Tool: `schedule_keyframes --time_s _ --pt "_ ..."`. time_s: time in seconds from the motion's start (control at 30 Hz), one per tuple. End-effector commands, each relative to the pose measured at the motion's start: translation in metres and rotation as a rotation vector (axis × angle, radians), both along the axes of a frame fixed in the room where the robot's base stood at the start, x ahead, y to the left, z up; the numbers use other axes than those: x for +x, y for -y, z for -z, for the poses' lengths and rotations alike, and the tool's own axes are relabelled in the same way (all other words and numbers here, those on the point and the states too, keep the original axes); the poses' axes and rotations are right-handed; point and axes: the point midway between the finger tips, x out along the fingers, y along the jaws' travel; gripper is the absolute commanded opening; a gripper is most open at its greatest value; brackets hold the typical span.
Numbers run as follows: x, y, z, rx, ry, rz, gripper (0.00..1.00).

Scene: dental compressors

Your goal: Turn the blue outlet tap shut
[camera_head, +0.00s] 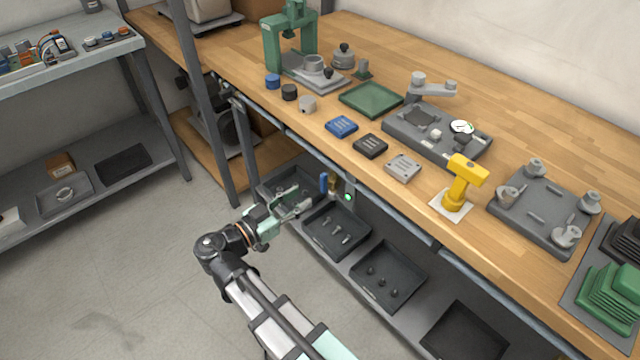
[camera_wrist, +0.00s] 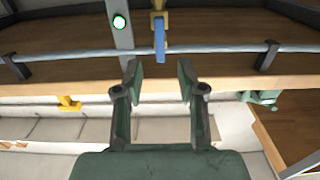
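The blue outlet tap lever (camera_head: 323,182) shows below the bench's front edge, beside a brass-coloured valve body (camera_head: 333,184). In the wrist view the blue lever (camera_wrist: 159,42) stands lengthwise in the picture, across a pale pipe (camera_wrist: 215,51), with part of the brass valve (camera_wrist: 158,19) at the top. My gripper (camera_head: 303,203) is just left of and below the tap in the head view. In the wrist view my gripper (camera_wrist: 160,80) is open, its two fingers apart with nothing between them. The lever appears centred beyond the fingertips, with a visible gap.
A grey post with a lit green indicator (camera_head: 347,197) stands beside the tap; the light also shows in the wrist view (camera_wrist: 120,22). Dark pipe brackets (camera_wrist: 268,57) flank the tap. The wooden bench (camera_head: 300,130) overhangs it. Dark trays (camera_head: 336,228) lie on the shelf below.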

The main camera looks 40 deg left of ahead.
Motion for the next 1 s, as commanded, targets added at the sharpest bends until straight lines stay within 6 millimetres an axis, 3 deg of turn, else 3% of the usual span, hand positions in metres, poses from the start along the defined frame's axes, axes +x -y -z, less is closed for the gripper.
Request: schedule_keyframes --time_s 0.2,0.4,0.87,0.97,1.0 --pt "0.041 0.01 0.0 0.0 0.0 0.003 0.4" --pt "0.065 0.015 0.0 0.0 0.0 0.002 0.4" --pt "0.074 0.017 0.0 0.0 0.0 0.0 0.4" --pt "0.074 0.017 0.0 0.0 0.0 0.0 0.04" --pt "0.074 0.017 0.0 0.0 0.0 0.0 0.0"
